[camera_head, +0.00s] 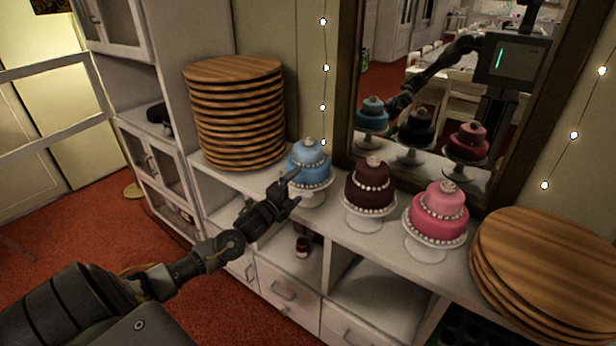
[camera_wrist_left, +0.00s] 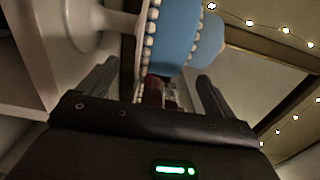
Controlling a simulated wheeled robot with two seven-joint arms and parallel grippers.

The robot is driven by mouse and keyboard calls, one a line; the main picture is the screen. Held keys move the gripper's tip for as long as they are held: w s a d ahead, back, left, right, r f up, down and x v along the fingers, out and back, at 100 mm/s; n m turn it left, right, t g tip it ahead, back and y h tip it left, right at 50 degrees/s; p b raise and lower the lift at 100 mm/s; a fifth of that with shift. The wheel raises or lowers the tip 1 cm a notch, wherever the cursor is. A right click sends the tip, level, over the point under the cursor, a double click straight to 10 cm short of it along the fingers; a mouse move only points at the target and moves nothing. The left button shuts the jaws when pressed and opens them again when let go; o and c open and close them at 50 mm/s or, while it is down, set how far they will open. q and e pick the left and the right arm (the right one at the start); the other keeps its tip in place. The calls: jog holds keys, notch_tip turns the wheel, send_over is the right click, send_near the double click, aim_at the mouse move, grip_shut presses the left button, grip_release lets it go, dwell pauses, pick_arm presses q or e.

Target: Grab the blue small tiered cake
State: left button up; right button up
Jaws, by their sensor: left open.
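The blue small tiered cake (camera_head: 309,166) stands upright on a white pedestal stand (camera_head: 312,197) on the white cabinet, left of two other cakes in the head view. It has two tiers with white bead trim. My left gripper (camera_head: 291,187) is open, in front of the cake and slightly to its left, near the stand. In the left wrist view the cake (camera_wrist_left: 176,38) appears sideways beyond the open fingers (camera_wrist_left: 152,84), with nothing gripped between them. Whether a finger touches the cake is unclear. My right gripper does not show, except possibly in the mirror.
A dark brown cake (camera_head: 369,187) and a pink cake (camera_head: 440,212) stand on pedestals to the right. Wooden board stacks (camera_head: 235,112) (camera_head: 545,265) stand at both ends. A mirror (camera_head: 430,110) leans behind the cakes. Open shelves and drawers (camera_head: 287,292) are below.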

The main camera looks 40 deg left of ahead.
aim_at(303, 180)
pick_arm(q)
jog(key=w, duration=0.4)
jog(key=shift+w+a+p, duration=0.1)
jog(key=shift+w+p, duration=0.05)
jog(key=shift+p, duration=0.2)
jog(key=shift+c, duration=0.4)
jog(key=c, duration=1.4)
jog(key=shift+c, duration=0.3)
